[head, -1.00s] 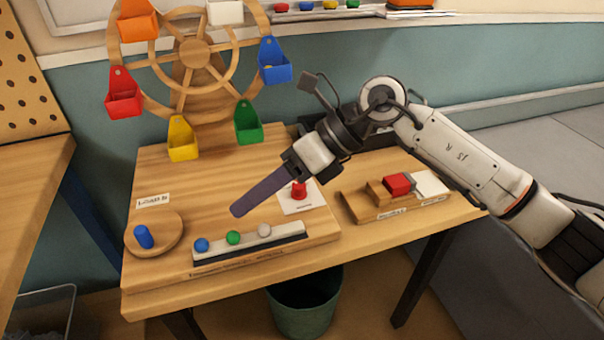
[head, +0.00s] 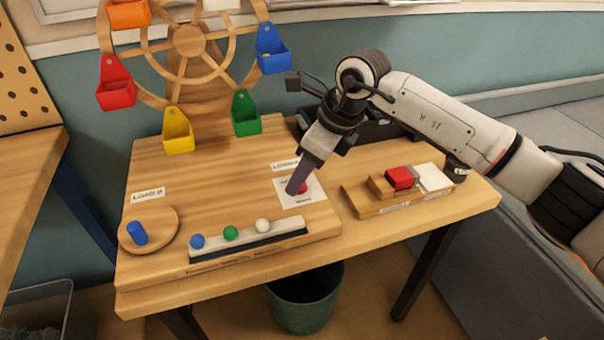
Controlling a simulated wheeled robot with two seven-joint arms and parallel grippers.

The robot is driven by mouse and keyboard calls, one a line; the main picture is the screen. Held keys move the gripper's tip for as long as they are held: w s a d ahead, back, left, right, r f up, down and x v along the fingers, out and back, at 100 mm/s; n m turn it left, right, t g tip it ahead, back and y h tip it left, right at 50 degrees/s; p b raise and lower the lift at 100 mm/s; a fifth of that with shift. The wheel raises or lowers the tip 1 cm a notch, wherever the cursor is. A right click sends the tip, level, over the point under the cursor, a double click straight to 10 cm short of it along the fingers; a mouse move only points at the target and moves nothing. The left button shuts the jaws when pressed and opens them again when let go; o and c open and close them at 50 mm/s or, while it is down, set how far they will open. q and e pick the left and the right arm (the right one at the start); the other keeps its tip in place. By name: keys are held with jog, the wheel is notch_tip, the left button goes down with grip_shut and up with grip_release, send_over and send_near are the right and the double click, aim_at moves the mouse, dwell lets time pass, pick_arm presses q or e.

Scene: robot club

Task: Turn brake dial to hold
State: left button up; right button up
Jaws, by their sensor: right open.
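The lettering on the card is too small to read. My left gripper is not in view.
A wooden wheel (head: 189,42) with coloured buckets stands at the back left. In front lies a rail (head: 275,240) with blue, green and white balls. A round disc with a blue peg (head: 137,233) is at left. A block with a red piece (head: 399,177) is at right.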

jog(key=shift+a+f, duration=0.15)
jog(key=shift+f, duration=0.25)
jog(key=c, duration=1)
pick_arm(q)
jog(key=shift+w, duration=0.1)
pick_arm(e)
jog(key=shift+c, duration=0.2)
